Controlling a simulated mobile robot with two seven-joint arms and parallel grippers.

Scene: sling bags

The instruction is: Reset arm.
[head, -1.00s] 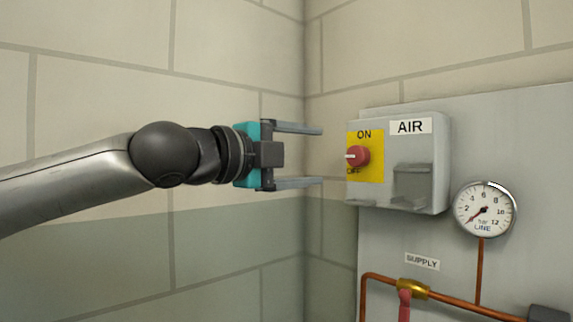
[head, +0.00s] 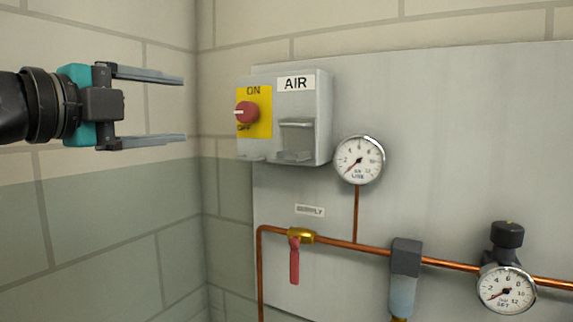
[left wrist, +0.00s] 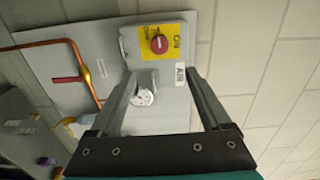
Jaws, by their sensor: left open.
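My left gripper (head: 184,109) is open and empty at the upper left of the head view, left of the grey AIR box and apart from it. Its two fingers point right toward the box. The AIR box (head: 321,125) carries a red knob (head: 246,113) on a yellow ON/OFF plate (head: 266,105). The knob's white mark points left, near OFF. In the left wrist view the red knob (left wrist: 159,44) shows beyond the open fingers, with nothing between them. My right gripper is in no view.
The box is on a grey wall panel (head: 450,150). Below it are a LINE gauge (head: 359,160), a red-handled valve (head: 294,262) on a copper pipe (head: 345,243), a filter (head: 403,275) and a SET gauge (head: 506,290). The block wall (head: 110,215) at left is bare.

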